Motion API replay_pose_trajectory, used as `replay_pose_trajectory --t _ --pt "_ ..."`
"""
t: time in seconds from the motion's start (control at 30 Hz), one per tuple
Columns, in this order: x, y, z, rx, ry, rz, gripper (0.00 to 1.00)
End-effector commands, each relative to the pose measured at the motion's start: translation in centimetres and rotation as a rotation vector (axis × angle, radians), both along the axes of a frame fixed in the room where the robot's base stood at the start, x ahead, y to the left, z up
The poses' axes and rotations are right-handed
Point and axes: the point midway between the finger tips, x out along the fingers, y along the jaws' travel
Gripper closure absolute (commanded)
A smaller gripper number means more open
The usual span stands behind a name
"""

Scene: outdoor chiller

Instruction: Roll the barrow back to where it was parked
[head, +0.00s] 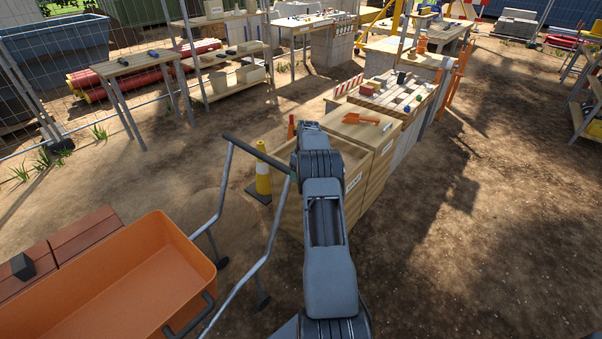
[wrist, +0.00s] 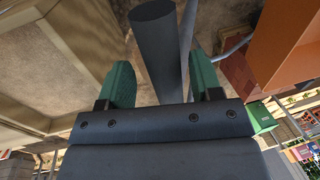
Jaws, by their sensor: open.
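The barrow has an orange tub (head: 130,285) at the lower left of the head view, with grey tube frame and a dark push bar (head: 255,152). The right end of the push bar reaches my arm. In the wrist view, my gripper (wrist: 160,85) has green fingers set apart. A dark round bar (wrist: 155,45), seemingly the push bar, lies between them in this view; whether it touches them I cannot tell. The orange tub also shows in the wrist view (wrist: 285,45). In the head view my gripper is mostly hidden by my arm.
Wooden crates (head: 368,150) stand just beyond my arm. A yellow and white post (head: 263,172) on a dark base stands beside them. Bare dirt is open on the right and between the barrow and the wooden table (head: 137,66).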

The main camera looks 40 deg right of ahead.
Motion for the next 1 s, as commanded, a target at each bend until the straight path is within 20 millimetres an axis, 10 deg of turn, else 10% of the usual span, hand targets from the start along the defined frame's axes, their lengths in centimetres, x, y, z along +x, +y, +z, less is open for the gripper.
replay_pose_trajectory --t 0.7,1.0 --pt "0.4 -2.3 11.5 -0.002 -0.001 -0.001 0.41" --pt "0.5 -2.6 13.4 -0.001 -0.001 -0.001 0.41"
